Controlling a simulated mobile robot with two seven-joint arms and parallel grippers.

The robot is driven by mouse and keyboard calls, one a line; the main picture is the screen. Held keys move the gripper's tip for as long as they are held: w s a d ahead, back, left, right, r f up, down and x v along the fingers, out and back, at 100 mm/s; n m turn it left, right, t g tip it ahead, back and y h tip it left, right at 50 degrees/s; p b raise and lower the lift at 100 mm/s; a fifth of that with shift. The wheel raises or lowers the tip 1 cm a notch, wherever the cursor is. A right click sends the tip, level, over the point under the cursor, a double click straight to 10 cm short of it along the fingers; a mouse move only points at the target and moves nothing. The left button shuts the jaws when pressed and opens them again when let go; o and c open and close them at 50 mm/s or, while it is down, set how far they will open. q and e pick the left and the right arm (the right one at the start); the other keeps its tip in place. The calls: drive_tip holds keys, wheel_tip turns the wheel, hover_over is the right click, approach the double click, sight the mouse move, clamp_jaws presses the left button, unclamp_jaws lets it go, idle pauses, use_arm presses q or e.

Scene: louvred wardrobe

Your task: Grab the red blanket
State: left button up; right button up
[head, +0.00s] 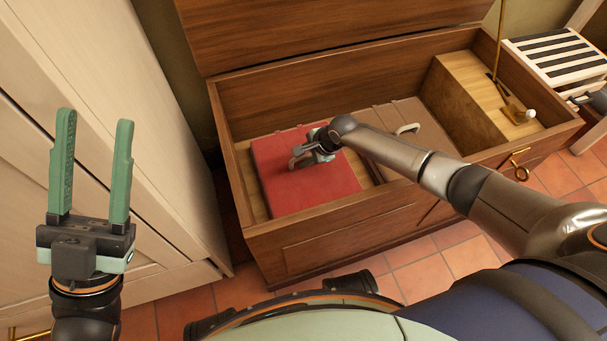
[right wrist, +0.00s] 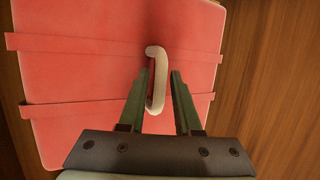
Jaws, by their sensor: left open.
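The red blanket (head: 305,188) is a flat red square lying in the left part of the open wooden chest. In the right wrist view the red piece (right wrist: 90,80) has two red straps across it and a pale curved handle (right wrist: 155,85) standing up near its middle. My right gripper (head: 306,155) is over the red piece. In the right wrist view my right gripper (right wrist: 160,75) is open, with one finger on each side of the handle; I cannot tell whether they touch it. My left gripper (head: 95,117) is open, empty and raised at the left.
The wooden chest (head: 335,220) has its lid up at the back. A brown case (head: 420,135) with a pale handle lies beside the red piece. A pale louvred wardrobe (head: 110,120) stands close on the left. A striped stool (head: 565,55) is at the right.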

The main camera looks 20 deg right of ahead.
drive_tip(key=shift+c, duration=0.2)
clamp_jaws()
idle(1.1)
drive_tip(key=shift+w+r, duration=0.1)
drive_tip(key=shift+r, duration=0.05)
